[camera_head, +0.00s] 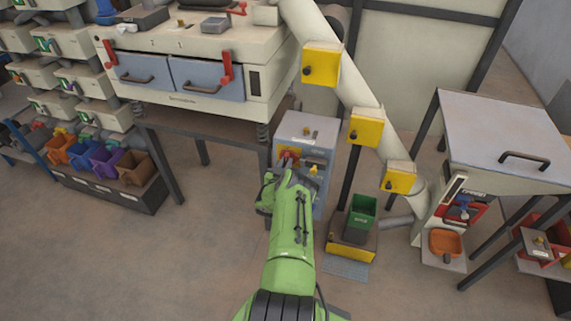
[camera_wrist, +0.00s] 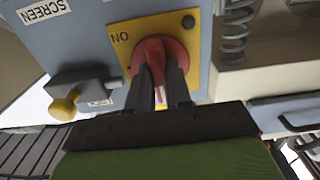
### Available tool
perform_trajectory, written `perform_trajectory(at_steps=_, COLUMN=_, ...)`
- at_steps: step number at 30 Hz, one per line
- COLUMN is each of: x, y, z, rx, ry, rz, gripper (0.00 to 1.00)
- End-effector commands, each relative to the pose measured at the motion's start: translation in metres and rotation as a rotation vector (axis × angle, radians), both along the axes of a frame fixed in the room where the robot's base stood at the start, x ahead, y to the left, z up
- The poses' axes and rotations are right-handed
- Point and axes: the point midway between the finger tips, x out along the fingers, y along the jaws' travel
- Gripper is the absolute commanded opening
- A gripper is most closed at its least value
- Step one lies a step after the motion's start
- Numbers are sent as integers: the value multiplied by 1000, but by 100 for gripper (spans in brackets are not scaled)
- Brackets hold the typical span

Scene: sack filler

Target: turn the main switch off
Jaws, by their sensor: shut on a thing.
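The main switch is a red rotary knob (camera_wrist: 158,52) on a yellow plate (camera_wrist: 124,40) with the word ON beside it. It sits on the front of a grey control box (camera_head: 311,130). My gripper (camera_wrist: 162,82) is shut on the red knob, with one dark finger on each side of its grip bar. The knob's exact pointing direction is partly covered by the fingers.
A coil spring (camera_wrist: 236,30) stands close on the other side. A green bin (camera_head: 362,215) stands right of the box; open floor lies in front.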

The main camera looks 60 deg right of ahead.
Motion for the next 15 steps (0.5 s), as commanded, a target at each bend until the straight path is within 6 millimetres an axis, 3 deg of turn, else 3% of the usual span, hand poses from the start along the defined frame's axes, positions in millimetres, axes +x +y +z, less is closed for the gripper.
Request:
perform_trajectory(at_steps=11, x=0, y=-2, z=3, rx=-9, ry=7, rz=-2, gripper=0)
perform_trajectory(at_steps=12, x=0, y=-2, z=3, rx=-9, ry=7, rz=-2, gripper=25)
perform_trajectory(at_steps=15, x=0, y=-1, z=3, rx=-8, ry=6, rz=-2, gripper=41)
